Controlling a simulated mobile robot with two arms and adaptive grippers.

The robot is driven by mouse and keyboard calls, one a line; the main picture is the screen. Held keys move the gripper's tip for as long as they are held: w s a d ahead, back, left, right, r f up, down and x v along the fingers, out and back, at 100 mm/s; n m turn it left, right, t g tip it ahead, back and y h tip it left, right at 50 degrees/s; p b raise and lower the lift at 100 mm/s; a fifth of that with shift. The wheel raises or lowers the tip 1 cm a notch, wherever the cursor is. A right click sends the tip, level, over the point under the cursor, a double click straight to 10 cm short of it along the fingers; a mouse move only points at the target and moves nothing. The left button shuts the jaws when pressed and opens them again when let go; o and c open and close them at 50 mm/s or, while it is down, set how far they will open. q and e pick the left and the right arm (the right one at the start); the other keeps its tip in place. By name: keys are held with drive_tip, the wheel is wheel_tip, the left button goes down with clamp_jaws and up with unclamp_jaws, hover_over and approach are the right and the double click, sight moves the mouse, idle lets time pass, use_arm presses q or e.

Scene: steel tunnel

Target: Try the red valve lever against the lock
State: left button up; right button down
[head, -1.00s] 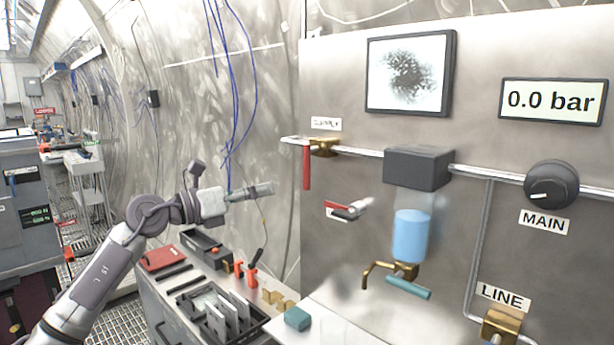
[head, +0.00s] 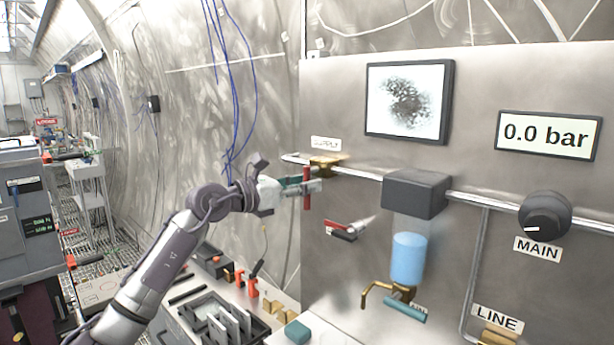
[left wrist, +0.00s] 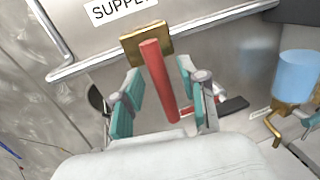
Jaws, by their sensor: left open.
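The red valve lever (head: 306,188) hangs straight down from the brass supply valve (head: 327,164) on the pipe, under the SUPPLY label. In the left wrist view the red lever (left wrist: 160,82) runs between the teal finger pads of my open left gripper (left wrist: 158,98), with a gap to the pads on both sides. In the head view the left gripper (head: 304,186) reaches in from the left at the lever. A lock (head: 346,229) with a red part and a dark part is mounted on the panel below right; whether it is the lock meant is unclear. My right gripper is not in view.
A grey box with a blue cylinder (head: 409,258) hangs right of the lever, with a brass tap (head: 376,293) below it. The MAIN knob (head: 545,216) is further right. A tool tray (head: 213,320) lies on the bench below my arm.

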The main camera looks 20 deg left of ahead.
use_arm(q)
drive_tip(key=shift+w+d, duration=0.25)
drive_tip(key=shift+w, duration=0.1)
clamp_jaws()
drive_tip(key=shift+n, duration=0.5)
drive_tip(key=shift+s+d+n, duration=0.1)
drive_tip(key=shift+d+n, duration=0.1)
drive_tip(key=shift+n, duration=0.2)
unclamp_jaws()
drive_tip(key=shift+a, duration=0.1)
